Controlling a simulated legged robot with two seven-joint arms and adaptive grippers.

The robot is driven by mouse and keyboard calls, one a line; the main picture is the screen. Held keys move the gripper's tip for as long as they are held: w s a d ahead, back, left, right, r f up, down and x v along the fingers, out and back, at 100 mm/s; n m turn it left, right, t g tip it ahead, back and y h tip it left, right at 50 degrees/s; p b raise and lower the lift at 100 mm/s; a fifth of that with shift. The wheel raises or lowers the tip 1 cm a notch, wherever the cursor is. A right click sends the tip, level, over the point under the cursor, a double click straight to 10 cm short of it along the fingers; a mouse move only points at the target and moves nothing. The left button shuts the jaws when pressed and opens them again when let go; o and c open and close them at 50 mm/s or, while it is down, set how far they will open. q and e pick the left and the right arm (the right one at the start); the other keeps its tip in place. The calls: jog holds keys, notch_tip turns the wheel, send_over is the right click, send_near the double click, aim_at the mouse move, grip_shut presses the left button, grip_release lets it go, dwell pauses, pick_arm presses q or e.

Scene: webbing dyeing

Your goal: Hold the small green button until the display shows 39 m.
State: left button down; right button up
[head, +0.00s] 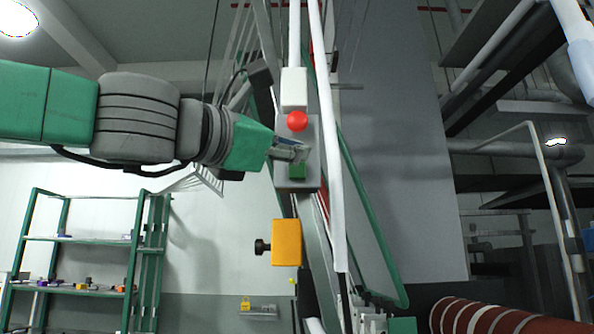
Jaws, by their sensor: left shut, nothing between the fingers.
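A grey control box (284,180) is mounted on the machine frame in the middle of the head view. A round red button (297,121) is at its top. A small green button (297,172) is below, partly covered by my left gripper (301,153). My left gripper comes in from the left, is shut and empty, and has its tips at the upper part of the green button. I cannot tell whether the tips touch or press it. No readable display shows in this view. My right gripper is not in view.
A yellow box with a black knob (287,243) is fixed below the control box. A white post (327,140) runs close on the right. A green shelf rack (85,239) stands at the left. A red striped roll (500,317) lies at the lower right.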

aim_at(296, 165)
pick_arm(q)
jog(key=shift+w+p, duration=0.45)
jog(key=shift+w, duration=2.5)
jog(key=shift+w, duration=0.25)
